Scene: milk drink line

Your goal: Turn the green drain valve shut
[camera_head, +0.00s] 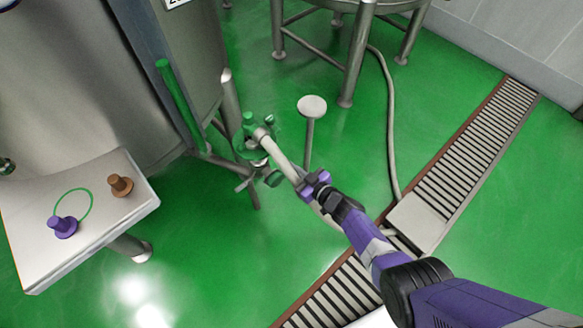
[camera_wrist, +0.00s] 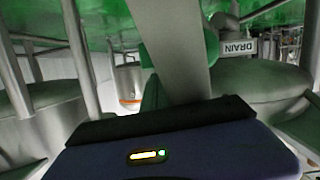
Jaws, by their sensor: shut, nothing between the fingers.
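The green valve (camera_head: 243,146) sits low on the pipework beside the steel tank, at the middle left of the head view. A pale grey bar or pipe (camera_head: 283,157) slopes from it down to my gripper (camera_head: 309,187). My gripper is shut and empty at the lower end of that bar; I cannot tell whether it touches it. In the wrist view the grey bar (camera_wrist: 172,45) runs down to the dark gripper body, with green parts (camera_wrist: 150,55) beside it. The fingertips are hidden there.
A pale table (camera_head: 30,262) with a purple fitting (camera_head: 62,227), a brown fitting (camera_head: 120,186) and a green ring (camera_head: 88,196) stands at left. A round-topped post (camera_head: 312,106) rises beside the valve. A hose (camera_head: 388,130) runs to the floor grating (camera_head: 455,155).

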